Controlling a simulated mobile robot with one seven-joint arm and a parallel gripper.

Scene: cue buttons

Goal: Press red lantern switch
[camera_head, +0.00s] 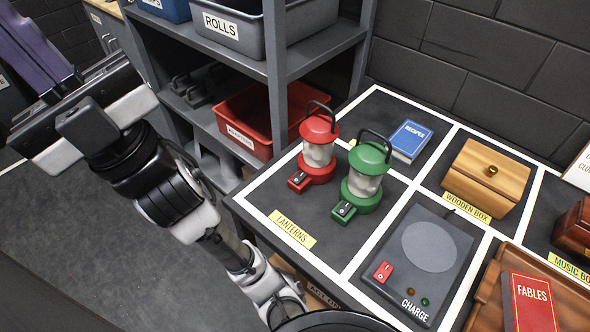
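The red lantern (319,148) stands upright on the dark table in the section labelled LANTERNS. My arm reaches up at the left, well away from the lanterns. My gripper (30,75) is at the upper left edge of the view, partly cut off, and its fingertips are not clear.
A charge pad (428,248) with a red switch (383,271) lies right of the lanterns. A grey shelf (280,60) with bins stands behind.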

